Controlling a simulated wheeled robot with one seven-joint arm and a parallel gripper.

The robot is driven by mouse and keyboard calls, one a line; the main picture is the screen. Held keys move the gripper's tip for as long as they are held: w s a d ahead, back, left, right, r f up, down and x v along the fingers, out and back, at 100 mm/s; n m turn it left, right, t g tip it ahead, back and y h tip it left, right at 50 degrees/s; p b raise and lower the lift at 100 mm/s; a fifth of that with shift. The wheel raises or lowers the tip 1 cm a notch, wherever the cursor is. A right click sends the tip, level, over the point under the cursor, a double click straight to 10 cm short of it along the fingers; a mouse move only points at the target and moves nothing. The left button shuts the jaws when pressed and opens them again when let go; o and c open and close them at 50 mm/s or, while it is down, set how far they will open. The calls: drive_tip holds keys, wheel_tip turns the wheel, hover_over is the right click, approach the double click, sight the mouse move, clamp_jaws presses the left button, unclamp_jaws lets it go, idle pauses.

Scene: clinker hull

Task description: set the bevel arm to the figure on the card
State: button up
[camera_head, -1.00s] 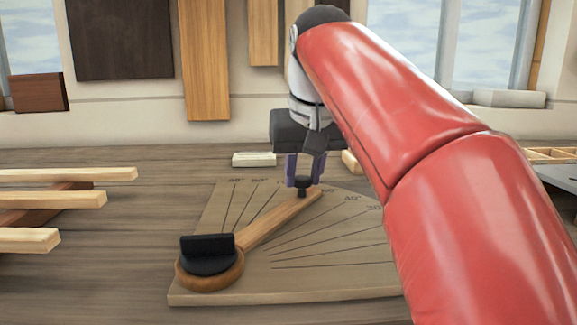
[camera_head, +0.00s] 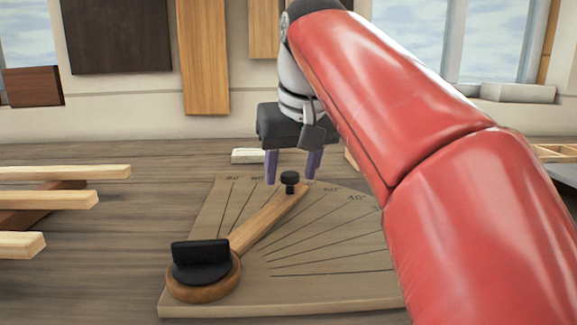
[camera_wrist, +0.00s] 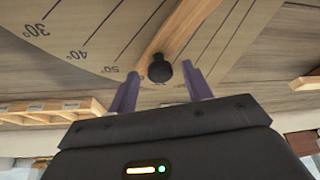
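The wooden bevel arm (camera_head: 264,221) lies across a flat board (camera_head: 205,297) marked with fanned lines and degree figures. It pivots at a round wooden base with a black clamp (camera_head: 202,255) at the board's near left. A black knob (camera_head: 289,178) stands near its far end. In the wrist view the bevel arm (camera_wrist: 172,38) lies just right of the 50° mark. My gripper (camera_head: 291,170) is open; its two purple fingers stand apart, one to either side of the knob (camera_wrist: 160,71), with visible gaps. I cannot make out a card with a readable figure.
Several pale wood strips (camera_head: 60,172) lie at the left of the bench. A small whitish block (camera_head: 248,156) sits behind the board. A wooden compartment tray (camera_wrist: 50,110) shows in the wrist view. My red arm hides the board's right side.

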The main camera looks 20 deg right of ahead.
drive_tip(key=shift+r, duration=0.1)
drive_tip(key=p+v, duration=0.2)
drive_tip(key=v, duration=0.5)
drive_tip(key=shift+r, duration=0.3)
drive_tip(key=shift+s, duration=0.2)
